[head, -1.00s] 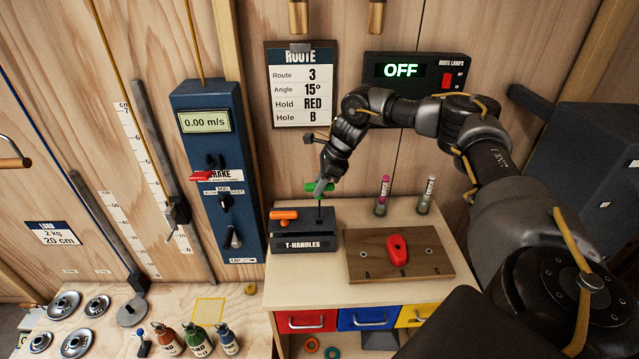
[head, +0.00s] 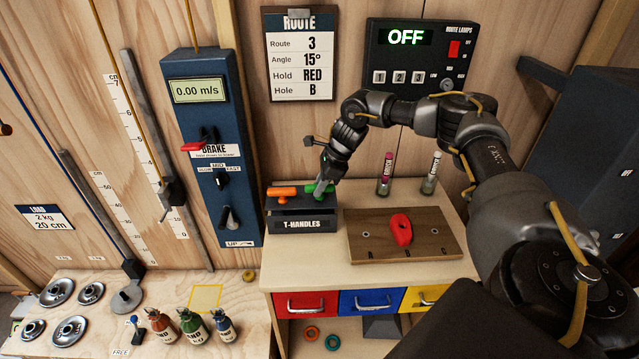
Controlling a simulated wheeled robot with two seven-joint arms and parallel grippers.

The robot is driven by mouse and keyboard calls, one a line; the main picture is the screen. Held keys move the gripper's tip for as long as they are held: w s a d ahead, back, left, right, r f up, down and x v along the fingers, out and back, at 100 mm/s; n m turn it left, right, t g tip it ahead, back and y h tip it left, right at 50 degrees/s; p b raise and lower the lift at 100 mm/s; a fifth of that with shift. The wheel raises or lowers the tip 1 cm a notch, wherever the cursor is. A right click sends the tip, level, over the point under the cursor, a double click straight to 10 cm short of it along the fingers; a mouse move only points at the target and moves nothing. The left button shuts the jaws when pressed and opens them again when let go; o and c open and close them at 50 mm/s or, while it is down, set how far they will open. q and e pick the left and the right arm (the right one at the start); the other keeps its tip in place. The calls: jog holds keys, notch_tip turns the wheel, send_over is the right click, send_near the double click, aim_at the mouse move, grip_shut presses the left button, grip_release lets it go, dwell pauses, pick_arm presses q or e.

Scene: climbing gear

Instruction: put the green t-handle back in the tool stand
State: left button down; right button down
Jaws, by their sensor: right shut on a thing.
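The green t-handle (head: 312,190) is at the right part of the tool stand (head: 303,225), a dark block labelled T-HANDLES. Its green grip sits low, close to the stand's top, and its shaft is no longer visible above the stand. My right gripper (head: 322,188) is shut on the green t-handle, coming down from the upper right and partly covering it. An orange t-handle (head: 283,191) sits in the stand's left part. My left gripper is not in view.
A wooden board (head: 430,245) with a red hold (head: 401,229) lies right of the stand. Two small tubes, one pink-capped (head: 386,172) and one grey-capped (head: 431,172), stand behind the board. A blue brake panel (head: 208,140) rises at left. Coloured drawers (head: 369,301) are below.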

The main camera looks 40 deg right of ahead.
jog(key=shift+f, duration=0.35)
jog(key=c, duration=1.2)
grip_release()
jog(key=shift+o, duration=0.2)
jog(key=shift+s+d+r, duration=0.1)
jog(key=shift+d+r, duration=0.05)
jog(key=shift+r, duration=0.15)
jog(key=b+v, duration=0.3)
jog(key=v, duration=0.5)
jog(key=shift+s+d+r, duration=0.1)
jog(key=shift+r, duration=0.3)
jog(key=shift+s+d+r, duration=0.2)
jog(key=shift+r, duration=0.4)
